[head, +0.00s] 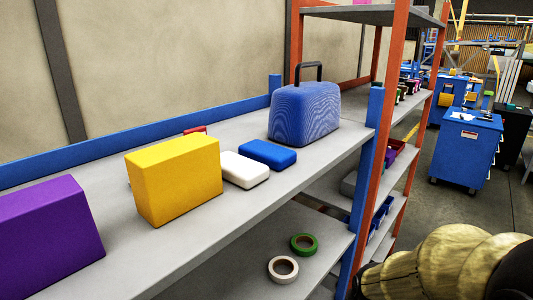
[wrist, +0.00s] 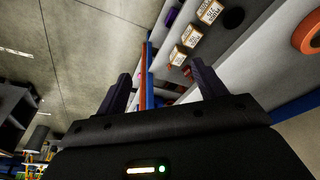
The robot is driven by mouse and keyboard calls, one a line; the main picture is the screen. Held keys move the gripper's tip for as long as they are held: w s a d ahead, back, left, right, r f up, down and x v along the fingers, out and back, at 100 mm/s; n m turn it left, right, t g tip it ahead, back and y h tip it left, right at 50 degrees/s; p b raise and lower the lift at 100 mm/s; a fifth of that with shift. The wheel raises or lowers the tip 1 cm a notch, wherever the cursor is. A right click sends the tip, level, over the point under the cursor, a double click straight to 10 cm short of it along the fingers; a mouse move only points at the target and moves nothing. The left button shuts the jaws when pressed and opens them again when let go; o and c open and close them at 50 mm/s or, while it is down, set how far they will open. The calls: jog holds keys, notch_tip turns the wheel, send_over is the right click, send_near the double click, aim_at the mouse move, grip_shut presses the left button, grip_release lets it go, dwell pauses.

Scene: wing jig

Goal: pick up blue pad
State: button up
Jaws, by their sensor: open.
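The blue pad (head: 267,154) is a small, flat block with rounded edges. In the head view it lies on the grey upper shelf (head: 130,258), right of a similar white pad (head: 244,170) and in front of a blue bag with a dark handle (head: 305,113). My gripper (wrist: 161,70) shows in the wrist view, with its two dark fingers apart and nothing between them. It is away from the blue pad, which I cannot make out in the wrist view. In the head view, my arm shows at the bottom right, clear of the shelf.
A yellow block (head: 175,180) and a purple block (head: 45,235) stand left of the pads. Green (head: 304,244) and white (head: 283,269) tape rolls lie on the lower shelf. A blue post (head: 365,180) bounds the shelf's right end. A blue cabinet (head: 467,150) stands beyond.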

aim_at(282, 153)
jog(key=w+a+r+n+t+y+p, duration=0.1)
jog(key=w+r+n+t+y, duration=0.1)
jog(key=r, duration=1.1)
jog(key=w+r+n+t+y+p, duration=0.1)
jog(key=r+n+y, duration=0.4)
jog(key=r, duration=0.8)
jog(key=w+a+r+n+t+y, duration=0.1)
jog(key=w+r+n+t+y, duration=0.1)
jog(key=r, duration=1.1)
jog(key=w+n+y, duration=0.1)
jog(key=w, duration=0.1)
jog(key=shift+w+a+t+y+p, duration=0.3)
jog(key=shift+w+a+t+p, duration=0.05)
jog(key=shift+w+t+p, duration=0.05)
jog(key=p+x, duration=0.5)
jog(key=x, duration=0.7)
jog(key=shift+f, duration=0.25)
jog(key=shift+a, duration=0.1)
